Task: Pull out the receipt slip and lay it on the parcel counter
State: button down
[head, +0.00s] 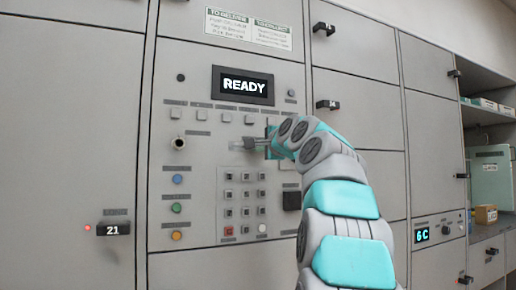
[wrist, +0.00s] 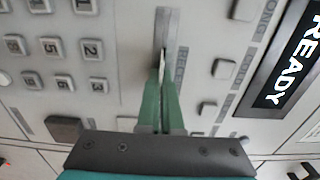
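My gripper (wrist: 162,78) is at the machine's front panel, its two green fingers close together at a narrow upright-plated slot (wrist: 166,28). A thin pale edge, the receipt slip (wrist: 163,58), shows between the fingertips at the slot; most of it is hidden. The fingers look shut on it. In the head view my gripper (head: 250,145) reaches the panel below the READY display (head: 243,86), and the slip cannot be made out there. A counter-like ledge (head: 488,232) lies at the far right; I cannot tell for sure that it is the parcel counter.
The keypad (head: 243,205) is just below my gripper, with round coloured buttons (head: 177,180) to its left. Locker doors with protruding black handles (head: 328,105) stand to the right. A green box (head: 490,178) and a small yellow box (head: 485,214) occupy the right-hand shelf area.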

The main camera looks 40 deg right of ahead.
dwell(0.3)
jog(key=b+v, duration=0.1)
jog(key=v, duration=0.8)
dwell(1.0)
dwell(0.5)
